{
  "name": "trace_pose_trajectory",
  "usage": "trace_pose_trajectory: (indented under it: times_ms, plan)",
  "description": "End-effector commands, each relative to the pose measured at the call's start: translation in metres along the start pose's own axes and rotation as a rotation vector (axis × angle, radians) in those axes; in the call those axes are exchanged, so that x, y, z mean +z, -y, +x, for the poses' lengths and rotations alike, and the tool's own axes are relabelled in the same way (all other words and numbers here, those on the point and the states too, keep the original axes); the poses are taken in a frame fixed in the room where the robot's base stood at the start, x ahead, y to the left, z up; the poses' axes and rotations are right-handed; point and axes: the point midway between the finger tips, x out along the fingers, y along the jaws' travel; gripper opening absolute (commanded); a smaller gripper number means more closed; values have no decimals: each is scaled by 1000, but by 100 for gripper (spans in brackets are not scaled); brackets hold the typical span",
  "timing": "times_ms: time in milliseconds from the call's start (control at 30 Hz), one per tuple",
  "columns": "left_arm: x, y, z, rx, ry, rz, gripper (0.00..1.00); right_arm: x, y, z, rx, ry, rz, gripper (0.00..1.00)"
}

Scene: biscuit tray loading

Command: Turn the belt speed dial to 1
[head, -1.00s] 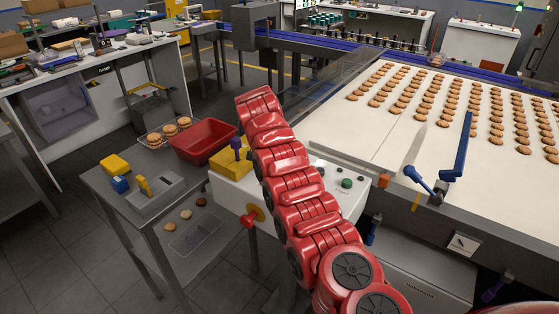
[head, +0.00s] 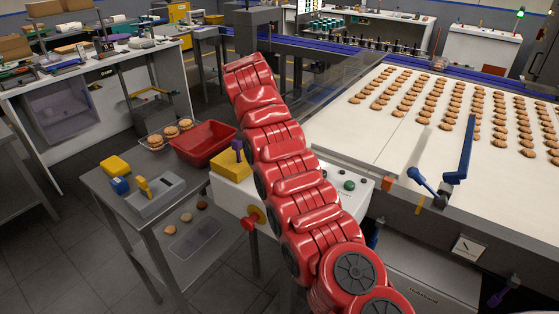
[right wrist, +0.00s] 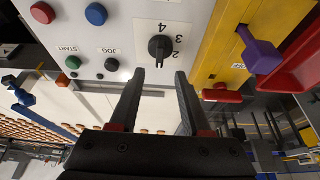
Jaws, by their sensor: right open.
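The belt speed dial (right wrist: 160,47) is a black knob on a pale control panel (right wrist: 200,14) in the right wrist view, with printed numerals beside it, 3 and 4 among them. I cannot tell exactly which numeral it points at. My right gripper (right wrist: 156,76) is open and empty, its two dark fingertips apart just below the dial in that picture, with the dial roughly in line with the gap. In the head view my red right arm crosses the control box (head: 351,204) and hides the dial and the gripper. My left gripper is not in view.
Near the dial are a green START button (right wrist: 72,62), a blue button (right wrist: 95,13) and a red button (right wrist: 42,12). A yellow box with a purple lever (right wrist: 261,54) stands close at right. A red bin (head: 203,143) and the biscuit belt (head: 355,125) flank my arm.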

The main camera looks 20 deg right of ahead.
Motion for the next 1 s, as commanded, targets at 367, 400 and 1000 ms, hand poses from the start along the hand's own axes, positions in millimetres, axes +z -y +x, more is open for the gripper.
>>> trace_pose_trajectory:
  times_ms: [367,400,1000]
  plan:
    - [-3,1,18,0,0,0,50,-2,1,-80,-2,-1,-2,48]
    - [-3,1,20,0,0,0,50,-2,1,-84,-3,-2,-1,48]
    - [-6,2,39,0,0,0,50,-6,0,-107,0,-1,-1,48]
